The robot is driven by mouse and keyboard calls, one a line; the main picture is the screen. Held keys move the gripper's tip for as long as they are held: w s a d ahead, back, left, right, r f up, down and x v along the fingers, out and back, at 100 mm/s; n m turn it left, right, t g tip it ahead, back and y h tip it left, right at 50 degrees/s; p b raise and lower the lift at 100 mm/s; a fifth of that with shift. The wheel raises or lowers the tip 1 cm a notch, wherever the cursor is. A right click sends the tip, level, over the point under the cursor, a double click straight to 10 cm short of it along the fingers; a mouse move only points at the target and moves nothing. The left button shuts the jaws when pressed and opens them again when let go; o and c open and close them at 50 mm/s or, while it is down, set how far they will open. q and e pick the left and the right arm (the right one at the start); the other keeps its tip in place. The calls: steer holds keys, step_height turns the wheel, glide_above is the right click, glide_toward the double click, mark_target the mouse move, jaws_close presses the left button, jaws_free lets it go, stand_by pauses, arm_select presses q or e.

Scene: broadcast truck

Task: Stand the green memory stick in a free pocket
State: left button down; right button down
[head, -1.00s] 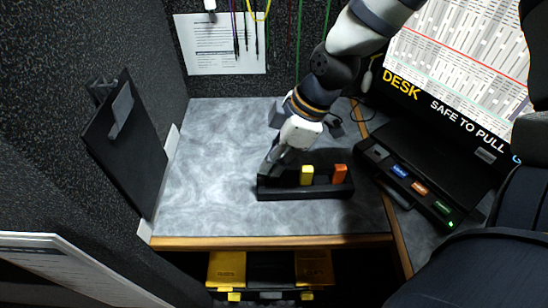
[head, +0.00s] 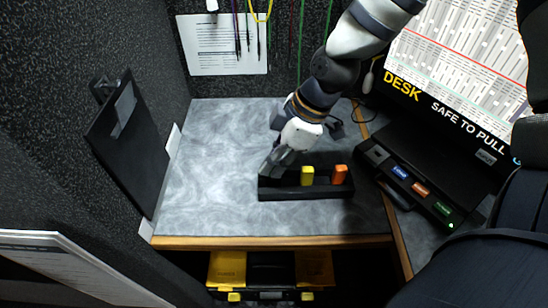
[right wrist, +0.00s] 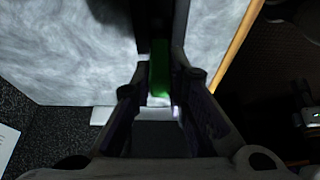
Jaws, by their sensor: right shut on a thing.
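The green memory stick (right wrist: 158,78) shows in the right wrist view between the fingers of my right gripper (right wrist: 160,70), which is shut on it. In the head view my right gripper (head: 268,170) points down at the left end of the black pocket block (head: 305,193), and the stick is hidden there. I cannot tell whether the stick's lower end is inside a pocket. A yellow stick (head: 307,176) and an orange stick (head: 340,174) stand upright in the block's middle and right. My left gripper is not in view.
A black desk unit (head: 440,165) with coloured labels stands right of the block. A black clipboard (head: 127,150) is on the left wall. The grey worktop (head: 205,170) is clear to the left, with a wooden front edge (head: 270,242). Cords hang at the back.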

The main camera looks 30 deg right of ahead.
steer(key=shift+f+b, duration=0.3)
steer(key=shift+f, duration=1.35)
steer(key=c, duration=1.5)
jaws_free()
steer(key=v, duration=0.7)
steer(key=shift+r, duration=0.3)
